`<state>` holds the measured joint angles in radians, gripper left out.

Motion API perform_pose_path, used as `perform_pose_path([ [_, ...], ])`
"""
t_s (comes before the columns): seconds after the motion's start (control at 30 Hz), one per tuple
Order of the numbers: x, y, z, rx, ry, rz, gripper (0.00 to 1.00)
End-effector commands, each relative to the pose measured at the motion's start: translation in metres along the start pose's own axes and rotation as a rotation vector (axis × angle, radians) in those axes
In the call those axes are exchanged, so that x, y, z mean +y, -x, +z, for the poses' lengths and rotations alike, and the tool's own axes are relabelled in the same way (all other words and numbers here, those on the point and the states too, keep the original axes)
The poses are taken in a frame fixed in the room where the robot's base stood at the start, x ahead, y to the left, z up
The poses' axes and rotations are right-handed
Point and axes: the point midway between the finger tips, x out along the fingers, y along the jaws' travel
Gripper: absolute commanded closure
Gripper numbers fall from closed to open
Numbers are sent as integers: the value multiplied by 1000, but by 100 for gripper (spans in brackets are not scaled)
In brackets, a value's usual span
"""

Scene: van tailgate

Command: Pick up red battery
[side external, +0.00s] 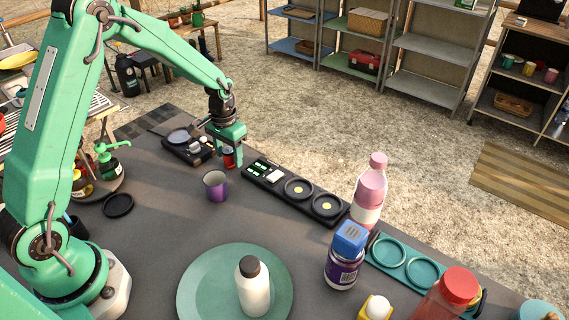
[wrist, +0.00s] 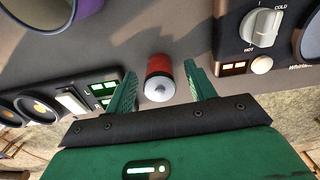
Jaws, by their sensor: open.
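The red battery (wrist: 159,78) stands on the dark grey table in the wrist view. It has a red body and a pale silver end facing the camera. My green gripper (wrist: 158,88) is open, with one finger on each side of the battery and a visible gap to both. In the side external view the battery (side external: 228,157) shows as a small red piece below my gripper (side external: 229,160), partly covered by the fingers. I cannot tell how far down the fingertips reach along it.
A black device with a knob (side external: 187,148) stands close on one side, and a long black panel with round dials (side external: 290,188) on the other. A purple mug (side external: 215,186) is nearby. Bottles, a green plate (side external: 190,292) and a teal holder (side external: 402,262) fill the table's front.

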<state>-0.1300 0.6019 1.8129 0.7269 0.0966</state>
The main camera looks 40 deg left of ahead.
Motion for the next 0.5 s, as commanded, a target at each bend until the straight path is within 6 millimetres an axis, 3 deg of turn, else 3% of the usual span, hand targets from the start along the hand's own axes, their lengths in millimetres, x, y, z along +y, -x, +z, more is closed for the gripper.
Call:
perform_pose_path([
  [0.13, 0, 0, 0, 0, 0, 0, 45],
  [0.4, 0, 0, 0, 0, 0, 0, 96],
  [0.5, 0, 1, 0, 1, 0, 0, 96],
])
